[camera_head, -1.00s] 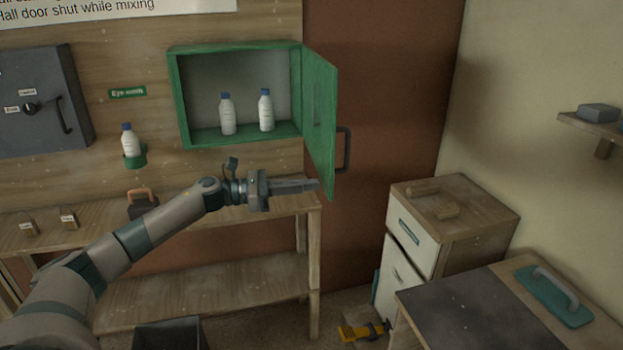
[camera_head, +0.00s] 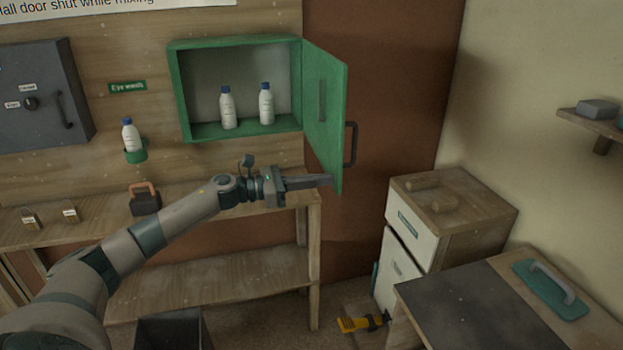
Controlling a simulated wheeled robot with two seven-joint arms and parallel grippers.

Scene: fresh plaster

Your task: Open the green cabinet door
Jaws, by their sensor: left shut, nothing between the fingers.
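The green cabinet (camera_head: 184,103) hangs on the wooden wall with two white blue-capped bottles (camera_head: 227,109) inside. Its green door (camera_head: 325,90) is hinged on the right and stands wide open, swung out to the right. A dark handle (camera_head: 351,145) shows at the door's free edge. My left gripper (camera_head: 325,181) is shut and empty, its fingertips at the lower edge of the door near its free corner. I cannot tell whether they touch it. My right gripper is not in view.
A wooden bench (camera_head: 290,201) with padlocks and a dark handled box (camera_head: 146,201) runs below the cabinet. A grey wall box (camera_head: 42,98) hangs at left. A drawer unit (camera_head: 468,204) and a dark-topped table (camera_head: 470,308) stand at right. A yellow tool (camera_head: 359,324) lies low between.

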